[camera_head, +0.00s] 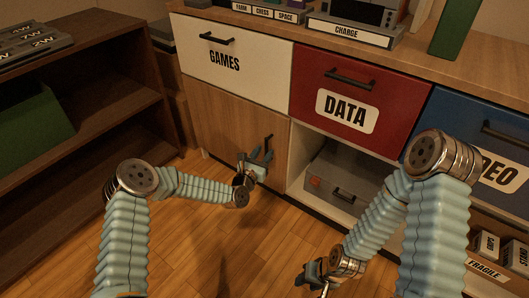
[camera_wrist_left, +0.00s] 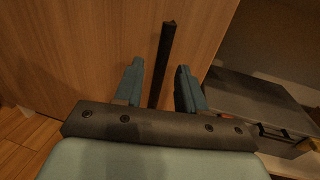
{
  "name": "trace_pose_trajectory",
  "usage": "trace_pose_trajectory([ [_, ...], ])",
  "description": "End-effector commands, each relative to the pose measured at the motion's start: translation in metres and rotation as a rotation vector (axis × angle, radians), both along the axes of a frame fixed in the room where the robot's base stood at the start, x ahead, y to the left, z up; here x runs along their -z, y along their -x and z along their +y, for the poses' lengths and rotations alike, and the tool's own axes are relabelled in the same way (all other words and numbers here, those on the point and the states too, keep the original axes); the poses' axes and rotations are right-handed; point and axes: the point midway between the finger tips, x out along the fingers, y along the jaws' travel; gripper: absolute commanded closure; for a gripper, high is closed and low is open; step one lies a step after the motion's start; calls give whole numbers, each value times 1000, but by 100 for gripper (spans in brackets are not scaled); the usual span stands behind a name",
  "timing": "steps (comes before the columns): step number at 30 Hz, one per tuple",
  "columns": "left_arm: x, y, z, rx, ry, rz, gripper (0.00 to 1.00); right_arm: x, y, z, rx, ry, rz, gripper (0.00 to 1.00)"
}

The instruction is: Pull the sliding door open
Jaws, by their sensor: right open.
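The sliding door (camera_head: 230,112) is the plain wooden panel under the GAMES drawer; its wood also fills much of the left wrist view (camera_wrist_left: 70,50). Its dark upright handle (camera_head: 269,142) is near the door's right edge. In the left wrist view the handle (camera_wrist_left: 165,55) stands between the fingers of my left gripper (camera_wrist_left: 158,88), with a gap on each side. In the head view my left gripper (camera_head: 257,163) is at the handle's lower end, open. My right gripper (camera_head: 314,275) is low over the floor, open and empty, away from the door.
Right of the door is an open compartment with a grey case (camera_head: 345,185) inside. Above are the white GAMES drawer (camera_head: 235,57), red DATA drawer (camera_head: 355,95) and blue VIDEO drawer (camera_head: 460,120). A dark shelf (camera_head: 100,100) stands at left. The wooden floor (camera_head: 200,240) between is clear.

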Motion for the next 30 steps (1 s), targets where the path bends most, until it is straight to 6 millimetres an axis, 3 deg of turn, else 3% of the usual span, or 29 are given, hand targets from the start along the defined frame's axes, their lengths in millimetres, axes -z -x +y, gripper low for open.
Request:
trace_pose_trajectory([
  [4, 0, -10, -5, 0, 0, 0, 60, 1, 0, 0, 0, 0, 0, 57],
  [13, 0, -12, -6, 0, 0, 1, 60, 1, 0, 0, 0, 0, 0, 57],
  [21, 0, -12, -6, 0, 0, 1, 100, 1, 0, 0, 0, 0, 0, 57],
  [30, 0, -12, -6, 0, 0, 1, 100, 1, 0, 0, 0, 0, 0, 57],
])
